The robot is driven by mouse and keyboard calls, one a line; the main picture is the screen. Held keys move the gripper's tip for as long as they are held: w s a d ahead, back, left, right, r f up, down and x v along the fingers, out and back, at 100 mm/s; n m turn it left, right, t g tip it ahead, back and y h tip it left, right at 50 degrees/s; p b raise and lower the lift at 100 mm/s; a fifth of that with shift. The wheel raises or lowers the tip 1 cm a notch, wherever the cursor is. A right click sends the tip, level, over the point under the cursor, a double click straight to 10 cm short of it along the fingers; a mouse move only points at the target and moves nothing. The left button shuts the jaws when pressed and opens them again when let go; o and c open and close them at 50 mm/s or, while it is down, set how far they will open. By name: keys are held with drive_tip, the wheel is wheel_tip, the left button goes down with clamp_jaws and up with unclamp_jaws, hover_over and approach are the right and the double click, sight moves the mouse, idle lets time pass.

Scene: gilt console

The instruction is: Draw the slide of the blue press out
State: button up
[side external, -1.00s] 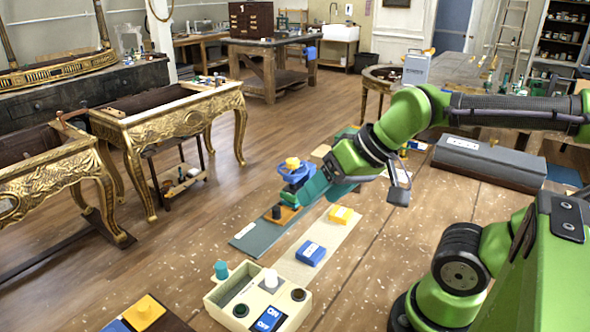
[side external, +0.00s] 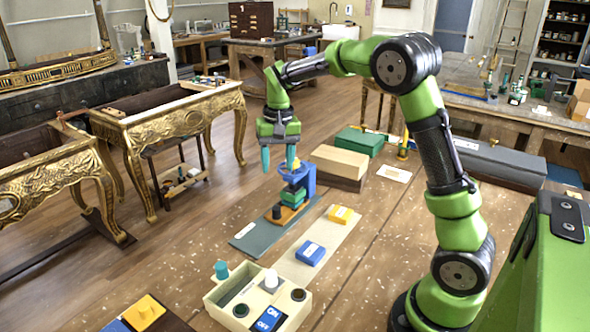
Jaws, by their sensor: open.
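The blue press (side external: 308,179) stands on the far end of a dark grey board. It has a yellow top piece (side external: 291,166) and a green block (side external: 291,197) inside its frame. An orange slide (side external: 290,215) lies low at its front, with a black knob (side external: 276,212) standing at its near left end. My gripper (side external: 278,166) points down with its two teal fingers apart and nothing between them. In the picture it is above the slide and overlaps the upper left of the press; I cannot tell its exact depth.
A pale board beside the press bears a blue block (side external: 310,253) and a yellow block (side external: 340,214). A cream switch box (side external: 226,300) with several knobs is in front. A wooden block (side external: 338,162) and a green box (side external: 359,142) stand behind the press.

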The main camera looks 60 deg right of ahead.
sight(276, 208)
drive_tip(key=shift+m+g, duration=0.3)
drive_tip(key=shift+m, duration=0.1)
drive_tip(key=f, duration=0.5)
drive_tip(key=w+f, duration=0.1)
drive_tip(key=f, duration=0.4)
drive_tip(key=d+f, duration=0.1)
drive_tip(key=f, duration=0.4)
drive_tip(key=shift+w+f, duration=0.2)
drive_tip(key=shift+w, duration=0.15)
drive_tip(key=shift+d, duration=0.1)
clamp_jaws()
